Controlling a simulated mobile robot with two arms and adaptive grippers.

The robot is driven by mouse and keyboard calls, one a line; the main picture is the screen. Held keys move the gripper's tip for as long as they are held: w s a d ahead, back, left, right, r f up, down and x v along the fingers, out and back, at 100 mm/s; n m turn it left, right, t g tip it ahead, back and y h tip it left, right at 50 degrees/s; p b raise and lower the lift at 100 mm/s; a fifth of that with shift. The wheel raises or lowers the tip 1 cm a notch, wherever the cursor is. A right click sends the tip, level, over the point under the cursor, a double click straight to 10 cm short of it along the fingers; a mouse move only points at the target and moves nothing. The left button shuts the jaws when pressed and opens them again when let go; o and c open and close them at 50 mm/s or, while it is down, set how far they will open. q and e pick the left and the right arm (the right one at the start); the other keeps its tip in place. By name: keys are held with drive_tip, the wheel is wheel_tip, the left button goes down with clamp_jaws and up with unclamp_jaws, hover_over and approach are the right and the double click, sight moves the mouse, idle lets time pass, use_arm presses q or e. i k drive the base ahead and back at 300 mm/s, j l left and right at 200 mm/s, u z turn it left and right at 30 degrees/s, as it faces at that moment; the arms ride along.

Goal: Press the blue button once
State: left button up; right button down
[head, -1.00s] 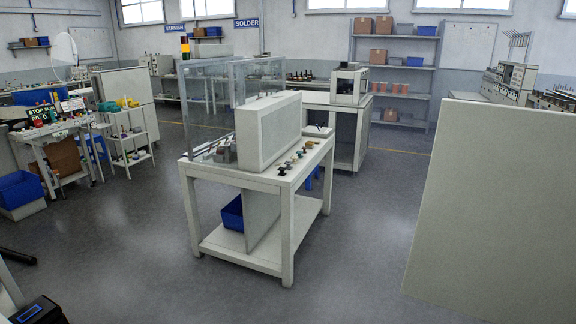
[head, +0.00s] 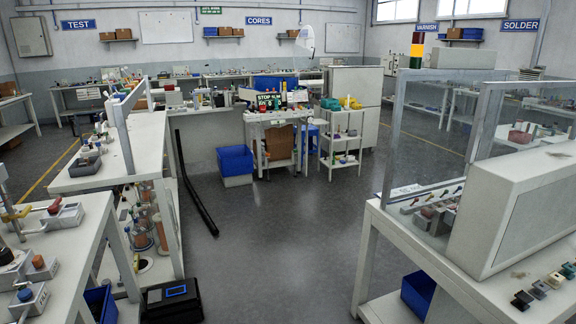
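A small grey box on the near left bench carries a blue round cap (head: 25,295) that looks like a button. It sits near the bottom left corner of the head view. Next to it is a similar box with a brownish-red cap (head: 38,262). Whether the blue cap is the task's button I cannot tell for sure. Neither of my grippers shows in the head view.
The left bench (head: 90,235) and the right table with clear panels (head: 375,225) flank open grey floor (head: 290,240). A black case (head: 172,302), a long dark bar (head: 194,185) and a blue bin (head: 235,160) are on the floor.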

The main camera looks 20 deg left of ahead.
sight(24, 294)
drive_tip(key=i+j+u, duration=0.1)
drive_tip(key=i+u, duration=0.5)
drive_tip(key=u, duration=0.2)
drive_tip(key=i+u, duration=0.45)
drive_tip(key=i+l+u, duration=0.15)
drive_tip(key=u, duration=0.25)
drive_tip(key=i+l+u, duration=0.25)
drive_tip(key=u, duration=0.15)
drive_tip(key=i+u, duration=0.2)
drive_tip(key=u, duration=0.25)
drive_tip(key=i+u, duration=0.15)
drive_tip(key=u, duration=0.3)
drive_tip(key=i+l+u, duration=0.15)
drive_tip(key=u, duration=0.3)
drive_tip(key=i+l+u, duration=0.15)
drive_tip(key=u, duration=0.25)
drive_tip(key=i+l+u, duration=0.1)
drive_tip(key=l+u, duration=0.15)
drive_tip(key=u, duration=0.2)
